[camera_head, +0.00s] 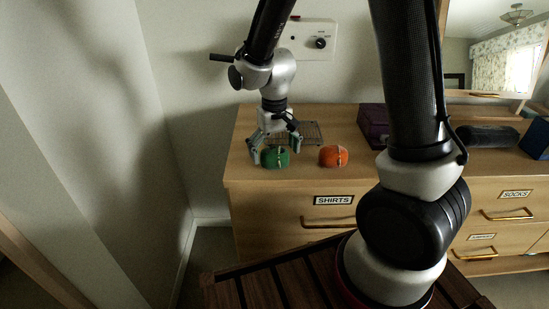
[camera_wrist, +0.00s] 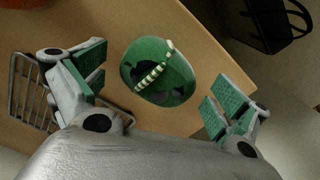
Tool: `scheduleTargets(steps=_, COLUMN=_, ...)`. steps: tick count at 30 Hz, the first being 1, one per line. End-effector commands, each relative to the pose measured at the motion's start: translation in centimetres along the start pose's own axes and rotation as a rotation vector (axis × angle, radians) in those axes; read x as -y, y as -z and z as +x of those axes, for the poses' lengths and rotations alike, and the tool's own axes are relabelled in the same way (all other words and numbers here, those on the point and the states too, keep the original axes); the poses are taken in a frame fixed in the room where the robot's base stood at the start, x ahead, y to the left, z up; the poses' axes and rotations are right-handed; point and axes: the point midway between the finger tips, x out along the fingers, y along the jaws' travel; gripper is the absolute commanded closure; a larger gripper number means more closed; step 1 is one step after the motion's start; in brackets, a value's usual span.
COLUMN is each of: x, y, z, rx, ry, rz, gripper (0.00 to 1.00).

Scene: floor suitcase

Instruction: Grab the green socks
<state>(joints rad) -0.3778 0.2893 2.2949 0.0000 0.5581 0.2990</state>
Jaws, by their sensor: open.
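The green socks (camera_head: 273,158) are a round green bundle lying on the dresser top, near its left front edge. In the wrist view the green socks (camera_wrist: 158,72) show a whitish striped band and dark patches, and lie ahead of and between my fingers. My gripper (camera_head: 274,147) is open just above and behind the green socks in the head view. In the wrist view my gripper (camera_wrist: 155,105) has its green-padded fingers spread wide to either side, with no contact visible.
An orange bundle (camera_head: 333,156) lies right of the green socks. A wire rack (camera_head: 312,130) is behind them, and a purple box (camera_head: 373,122) farther right. The dresser (camera_head: 280,183) has labelled drawers. A black bag (camera_wrist: 266,22) shows beyond the dresser edge.

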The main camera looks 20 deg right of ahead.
Motion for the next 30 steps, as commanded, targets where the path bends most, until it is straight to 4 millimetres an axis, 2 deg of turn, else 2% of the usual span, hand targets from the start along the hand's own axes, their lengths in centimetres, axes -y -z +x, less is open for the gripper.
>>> scheduleTargets(steps=3, x=-0.03, y=-0.02, z=0.85, rx=0.0, ry=0.0, rz=0.0, gripper=0.02)
scheduleTargets(steps=9, x=-0.03, y=0.0, z=0.89, rx=-0.001, ry=0.0, rz=0.0, gripper=0.02)
scheduleTargets(steps=18, x=-0.03, y=-0.01, z=0.87, rx=-0.001, ry=0.0, rz=0.0, gripper=0.51)
scheduleTargets(steps=27, x=-0.03, y=-0.01, z=0.81, rx=-0.001, ry=0.0, rz=0.0, gripper=0.51)
scheduleTargets(steps=30, x=-0.01, y=0.05, z=0.13, rx=-0.003, ry=0.001, rz=0.0, gripper=0.51)
